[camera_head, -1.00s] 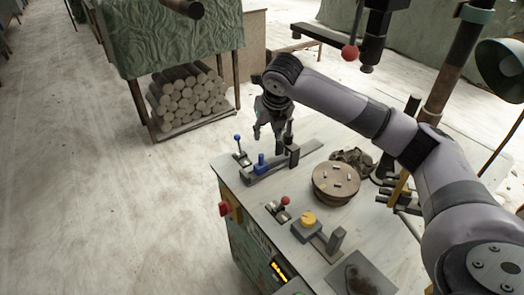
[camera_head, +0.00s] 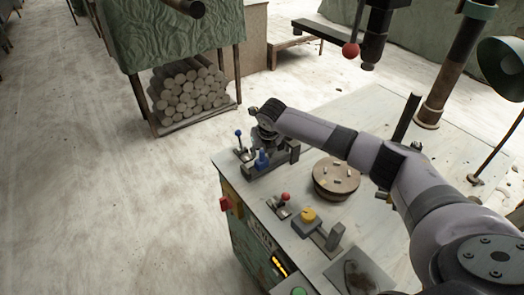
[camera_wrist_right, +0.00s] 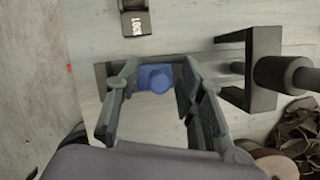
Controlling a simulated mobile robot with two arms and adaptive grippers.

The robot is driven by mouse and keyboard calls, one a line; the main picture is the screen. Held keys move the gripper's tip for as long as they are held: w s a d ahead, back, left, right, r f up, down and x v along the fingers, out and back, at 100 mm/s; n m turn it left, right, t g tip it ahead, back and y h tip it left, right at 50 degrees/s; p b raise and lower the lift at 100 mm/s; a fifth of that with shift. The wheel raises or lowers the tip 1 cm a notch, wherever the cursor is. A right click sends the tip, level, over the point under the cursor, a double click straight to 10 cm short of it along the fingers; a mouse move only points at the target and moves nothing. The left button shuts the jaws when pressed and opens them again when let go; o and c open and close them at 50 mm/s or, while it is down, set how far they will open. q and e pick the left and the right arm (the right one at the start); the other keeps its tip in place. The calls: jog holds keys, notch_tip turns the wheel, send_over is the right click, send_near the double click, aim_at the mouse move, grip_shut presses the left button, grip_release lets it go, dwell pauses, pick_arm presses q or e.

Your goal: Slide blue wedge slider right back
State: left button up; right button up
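The blue wedge slider (camera_head: 262,160) sits on a dark rail (camera_head: 284,161) near the far left corner of the workbench. It also shows as a blue block with a round knob in the wrist view (camera_wrist_right: 155,79). My right gripper (camera_head: 266,142) is low over the rail. In the wrist view the right gripper's fingers (camera_wrist_right: 161,72) are open, one on each side of the blue slider. I cannot tell whether either finger touches it. My left gripper is not in view.
A blue-tipped lever (camera_head: 238,134) stands just left of the rail. A round turntable (camera_head: 336,178), a red-knobbed lever (camera_head: 285,197) and a yellow knob (camera_head: 308,215) are nearer. The bench's left edge is close.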

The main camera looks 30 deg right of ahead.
grip_shut()
dwell(0.4)
dwell(0.4)
